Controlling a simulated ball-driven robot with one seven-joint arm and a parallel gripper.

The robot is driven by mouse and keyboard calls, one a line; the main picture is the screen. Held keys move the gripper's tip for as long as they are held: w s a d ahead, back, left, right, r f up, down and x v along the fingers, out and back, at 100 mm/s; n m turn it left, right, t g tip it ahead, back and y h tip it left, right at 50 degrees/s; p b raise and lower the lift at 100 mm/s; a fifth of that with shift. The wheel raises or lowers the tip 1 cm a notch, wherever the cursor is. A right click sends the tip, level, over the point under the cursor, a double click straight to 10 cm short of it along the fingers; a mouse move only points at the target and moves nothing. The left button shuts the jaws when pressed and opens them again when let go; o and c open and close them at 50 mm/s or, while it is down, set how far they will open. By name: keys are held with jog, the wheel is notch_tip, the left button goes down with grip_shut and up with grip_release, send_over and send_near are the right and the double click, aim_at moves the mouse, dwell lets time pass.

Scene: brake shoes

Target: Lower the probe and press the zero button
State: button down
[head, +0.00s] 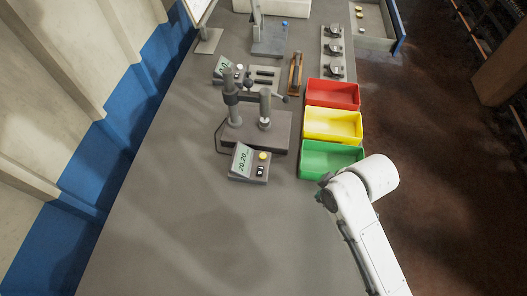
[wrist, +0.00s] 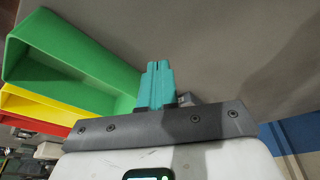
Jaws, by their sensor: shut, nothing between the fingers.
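A gauge stand (head: 234,100) with a dark base stands on the bench in the head view. Its arm carries an upright cylinder, which looks like the probe (head: 265,105), above the base; whether its tip touches anything is too small to tell. A small lever (head: 283,99) sticks out to its right. In front of the base is a readout box (head: 242,160) showing 20.20, with a yellow round button (head: 263,155) and a dark control below it. Which is the zero button I cannot read. My gripper (wrist: 158,68) has teal fingers, shut and empty; the head view hides it.
Green (head: 318,172), yellow (head: 318,137) and red (head: 318,105) bins line the bench's right side, right of the stand. The green bin is close to my arm and fingers. A second readout (head: 224,67) stands behind the stand. The bench's near left is clear.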

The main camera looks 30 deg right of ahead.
jog(key=w+a+r+n+t+y+p, duration=0.2)
jog(key=w+r+n, duration=0.25)
jog(key=w, duration=0.45)
notch_tip(320, 180, up, 5)
jog(key=n+t+y+p, duration=0.1)
jog(key=n+t+y, duration=0.1)
jog(key=n, duration=0.5)
send_over(266, 157)
jog(key=shift+a+f, duration=0.15)
jog(key=shift+f, duration=0.05)
jog(key=shift+f, duration=0.1)
notch_tip(266, 157, down, 9)
jog(key=b, duration=0.7)
jog(key=shift+f, duration=0.3)
